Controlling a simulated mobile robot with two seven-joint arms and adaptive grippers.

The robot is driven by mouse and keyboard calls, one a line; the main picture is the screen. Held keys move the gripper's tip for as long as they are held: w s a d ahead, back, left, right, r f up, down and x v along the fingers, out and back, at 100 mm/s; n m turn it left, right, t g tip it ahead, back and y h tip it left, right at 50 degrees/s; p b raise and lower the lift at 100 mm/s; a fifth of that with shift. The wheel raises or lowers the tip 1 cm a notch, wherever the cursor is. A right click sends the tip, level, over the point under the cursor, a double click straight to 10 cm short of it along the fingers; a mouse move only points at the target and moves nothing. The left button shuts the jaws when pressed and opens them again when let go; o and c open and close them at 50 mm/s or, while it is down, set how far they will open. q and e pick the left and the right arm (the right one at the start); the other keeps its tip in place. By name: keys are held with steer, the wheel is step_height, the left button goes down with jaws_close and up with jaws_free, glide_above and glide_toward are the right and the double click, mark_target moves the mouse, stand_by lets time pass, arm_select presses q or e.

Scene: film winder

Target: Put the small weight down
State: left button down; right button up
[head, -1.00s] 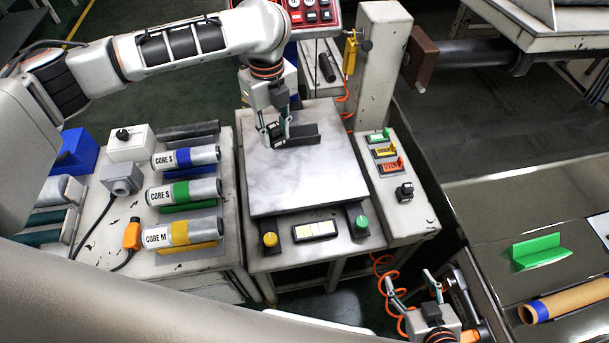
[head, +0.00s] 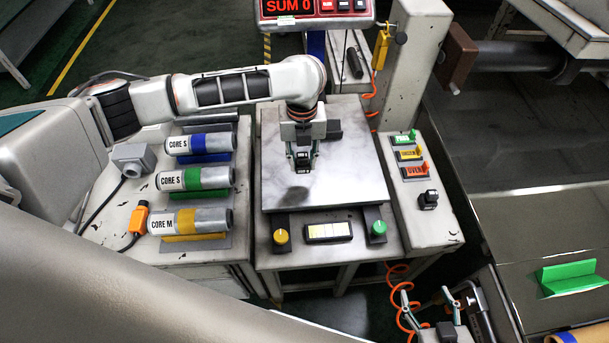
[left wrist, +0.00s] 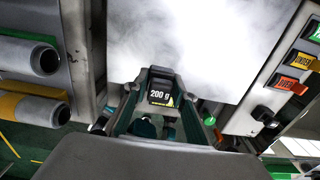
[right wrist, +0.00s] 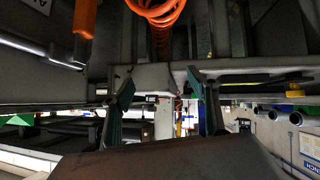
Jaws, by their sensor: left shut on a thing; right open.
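My left gripper (head: 303,163) is shut on the small weight, a dark block labelled "200 g" (left wrist: 160,96) that shows between the fingers in the left wrist view. In the head view the gripper points down over the middle of the pale marbled scale plate (head: 350,185). A small dark shadow lies on the plate just below it. I cannot tell whether the weight touches the plate. My right gripper (head: 430,300) is open and empty, low in front of the bench; its spread fingers also show in the right wrist view (right wrist: 165,105).
A dark angled bracket (head: 333,130) stands on the plate behind the left gripper. The red display (head: 315,7) reads "SUM 0". Labelled cores (head: 195,180) lie on the left bench. A switch panel (head: 410,155) stands right of the plate. The plate's front is clear.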

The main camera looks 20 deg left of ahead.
mark_target(303, 183)
arm_select(q)
steer(key=shift+f, duration=0.9)
step_height(303, 183, down, 5)
steer(key=shift+f+b, duration=0.15)
steer(key=shift+b, duration=0.95)
steer(key=shift+f, duration=0.1)
steer(key=c, duration=1.8)
jaws_free()
steer(key=shift+o, duration=0.8)
arm_select(e)
steer(key=shift+a+f, duration=0.1)
steer(key=shift+f, duration=0.5)
steer(key=shift+s, duration=0.15)
